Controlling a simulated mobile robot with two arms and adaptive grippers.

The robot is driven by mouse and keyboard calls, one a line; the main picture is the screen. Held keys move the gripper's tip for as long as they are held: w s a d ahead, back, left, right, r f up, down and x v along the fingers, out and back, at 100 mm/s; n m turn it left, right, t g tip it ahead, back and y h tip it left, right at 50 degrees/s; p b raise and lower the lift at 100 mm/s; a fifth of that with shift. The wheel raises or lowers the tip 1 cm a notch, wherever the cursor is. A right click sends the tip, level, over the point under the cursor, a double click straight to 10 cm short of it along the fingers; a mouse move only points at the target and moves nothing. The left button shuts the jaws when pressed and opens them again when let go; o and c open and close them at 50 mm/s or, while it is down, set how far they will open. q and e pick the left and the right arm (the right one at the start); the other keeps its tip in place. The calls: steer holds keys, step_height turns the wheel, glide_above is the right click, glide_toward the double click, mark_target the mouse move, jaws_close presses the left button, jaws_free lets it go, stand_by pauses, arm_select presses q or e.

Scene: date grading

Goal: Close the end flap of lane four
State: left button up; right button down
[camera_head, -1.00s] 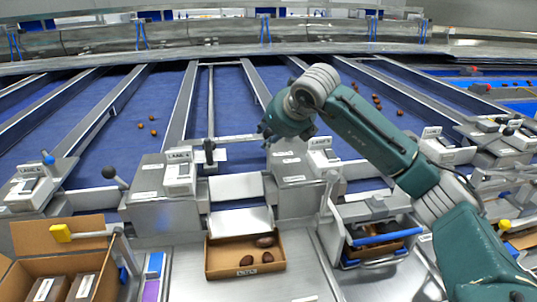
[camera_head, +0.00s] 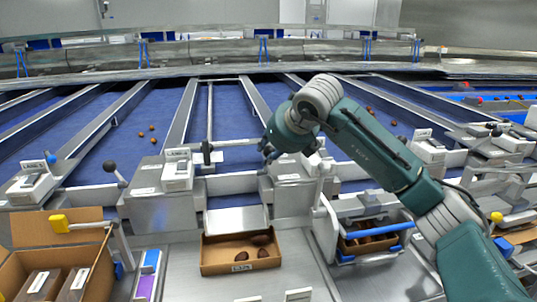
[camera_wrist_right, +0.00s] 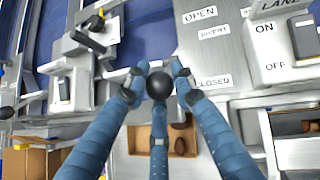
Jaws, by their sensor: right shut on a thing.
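My right gripper (camera_head: 268,152) is over the left edge of a grey metal housing (camera_head: 290,192) in the middle of the head view. In the right wrist view its three blue fingers (camera_wrist_right: 158,88) are closed around a round black knob (camera_wrist_right: 160,86). The knob's stem is hidden by the fingers. The housing panel (camera_wrist_right: 210,50) beside it carries OPEN and CLOSED labels. A pale metal flap (camera_head: 237,219) at the lane end slopes toward a cardboard tray (camera_head: 240,268) holding a few dates. I cannot read the lane number clearly. My left gripper is not in view.
Another black-knobbed lever (camera_head: 207,150) stands left of my gripper. A switch box with ON and OFF (camera_wrist_right: 285,45) is at its right. A blue-handled bin (camera_head: 385,238) is at right, and an open carton (camera_head: 60,240) at front left. Loose dates lie on the blue belts.

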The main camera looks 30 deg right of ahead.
steer(key=shift+s+f, duration=0.15)
steer(key=shift+f, duration=0.1)
steer(key=c, duration=1.5)
jaws_free()
steer(key=shift+o, duration=0.3)
steer(key=shift+r, duration=0.1)
steer(key=shift+r, duration=0.1)
steer(key=v, duration=1.2)
